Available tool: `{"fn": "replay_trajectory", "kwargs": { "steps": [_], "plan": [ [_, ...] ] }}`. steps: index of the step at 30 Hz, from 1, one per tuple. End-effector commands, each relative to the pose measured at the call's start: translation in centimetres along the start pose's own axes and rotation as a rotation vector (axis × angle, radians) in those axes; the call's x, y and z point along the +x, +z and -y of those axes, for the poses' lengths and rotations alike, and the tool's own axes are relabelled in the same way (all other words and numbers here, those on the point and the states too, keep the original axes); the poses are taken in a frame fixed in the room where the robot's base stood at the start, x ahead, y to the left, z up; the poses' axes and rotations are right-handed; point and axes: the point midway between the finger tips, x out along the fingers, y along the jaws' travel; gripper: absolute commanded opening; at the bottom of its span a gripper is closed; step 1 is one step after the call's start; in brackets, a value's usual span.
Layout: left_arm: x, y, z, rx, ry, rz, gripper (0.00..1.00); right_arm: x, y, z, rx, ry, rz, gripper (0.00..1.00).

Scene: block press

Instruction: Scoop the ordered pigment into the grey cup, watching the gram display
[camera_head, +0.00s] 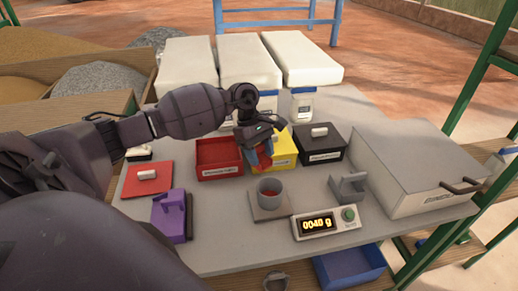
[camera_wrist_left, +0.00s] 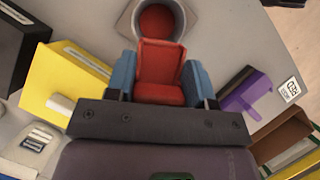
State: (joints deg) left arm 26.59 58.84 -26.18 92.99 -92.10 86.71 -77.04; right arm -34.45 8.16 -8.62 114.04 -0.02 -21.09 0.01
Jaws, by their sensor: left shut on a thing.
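My left gripper (camera_head: 258,148) is shut on a red scoop (camera_wrist_left: 160,75), held between its blue fingers. Whether powder lies in the scoop is unclear. The scoop is just behind the grey cup (camera_head: 279,191), close to its rim in the left wrist view. The cup stands upright on a square plate (camera_head: 265,212) and has red pigment inside. The gram display (camera_head: 318,224) in front reads 0040 g. The open red bin (camera_head: 219,172) is left of the gripper and looks red inside; its label is too small to read. My right gripper is not in view.
A yellow bin (camera_head: 285,160) and a lidded black bin (camera_head: 320,157) stand beside the red one. A large grey box (camera_head: 412,165) fills the right side.

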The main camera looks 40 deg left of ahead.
Motion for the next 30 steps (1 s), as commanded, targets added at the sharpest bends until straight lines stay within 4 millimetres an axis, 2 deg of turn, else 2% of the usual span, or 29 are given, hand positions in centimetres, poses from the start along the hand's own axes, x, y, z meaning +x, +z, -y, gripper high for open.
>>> {"fn": "replay_trajectory", "kwargs": {
  "steps": [7,30],
  "plan": [
    [1.2,0.0,0.0,0.001,0.0,-0.008,0.15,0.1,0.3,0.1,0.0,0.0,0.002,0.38],
    [2.2,2.3,0.0,0.005,0.001,-0.336,0.15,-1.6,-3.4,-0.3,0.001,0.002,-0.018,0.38]
  ]
}}
